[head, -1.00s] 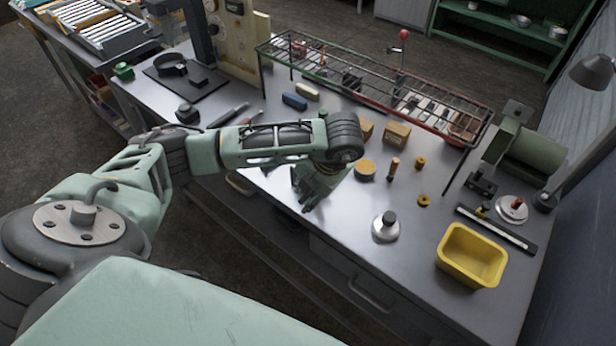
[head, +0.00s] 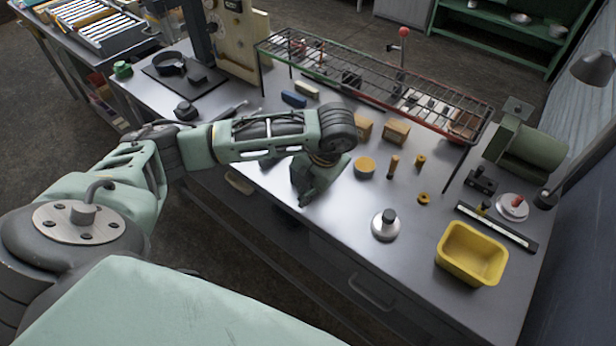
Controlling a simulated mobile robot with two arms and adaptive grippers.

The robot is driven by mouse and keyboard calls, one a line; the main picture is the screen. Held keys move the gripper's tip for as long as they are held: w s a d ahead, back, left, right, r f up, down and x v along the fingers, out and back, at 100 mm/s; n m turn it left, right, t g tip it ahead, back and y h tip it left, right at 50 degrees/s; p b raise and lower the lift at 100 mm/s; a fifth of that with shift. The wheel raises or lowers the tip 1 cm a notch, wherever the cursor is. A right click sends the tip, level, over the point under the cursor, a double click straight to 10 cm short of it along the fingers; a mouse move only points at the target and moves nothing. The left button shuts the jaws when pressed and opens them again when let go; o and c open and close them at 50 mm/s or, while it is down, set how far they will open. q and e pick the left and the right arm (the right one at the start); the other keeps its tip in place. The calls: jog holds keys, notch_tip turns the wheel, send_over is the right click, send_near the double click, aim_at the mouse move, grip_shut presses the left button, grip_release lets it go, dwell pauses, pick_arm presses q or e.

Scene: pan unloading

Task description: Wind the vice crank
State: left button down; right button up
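My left arm reaches in from the left over the front edge of the grey workbench (head: 330,245). My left gripper (head: 308,188) hangs pointing down at that front edge, below the dark wrist joint. Its fingers are seen from behind and overlap, so I cannot tell whether they are open or shut, or whether they touch anything. I cannot make out a vice or its crank clearly. The area right behind and under the gripper is hidden. My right gripper is not in view.
A wire rack (head: 375,85) spans the back of the bench. A silver weight-like piece (head: 385,226) and a yellow bin (head: 471,254) stand to the right. Small wooden blocks (head: 396,132) and a round tan piece (head: 365,167) lie near the wrist. A green machine (head: 530,148) stands far right.

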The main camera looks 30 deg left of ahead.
pick_arm(q)
jog(key=h+b, duration=0.1)
jog(key=a+h+b, duration=0.1)
jog(key=h, duration=0.1)
jog(key=shift+w+r+b, duration=0.1)
jog(key=shift+r+b, duration=0.25)
jog(key=shift+r, duration=0.05)
jog(key=a+h+b, duration=0.1)
jog(key=h+b, duration=0.2)
jog(key=a+r+h+b, duration=0.1)
jog(key=h+b, duration=0.2)
jog(key=a+h+b, duration=0.1)
jog(key=h+b, duration=0.2)
jog(key=h, duration=0.1)
jog(key=shift+w+a+r+g, duration=0.1)
jog(key=shift+a+r+g, duration=0.15)
jog(key=shift+r+g, duration=0.15)
jog(key=c, duration=2.4)
grip_release()
jog(key=shift+r, duration=0.35)
jog(key=o, duration=0.4)
jog(key=shift+c, duration=0.2)
jog(key=shift+o, duration=0.9)
jog(key=shift+d, duration=0.1)
jog(key=v, duration=1.2)
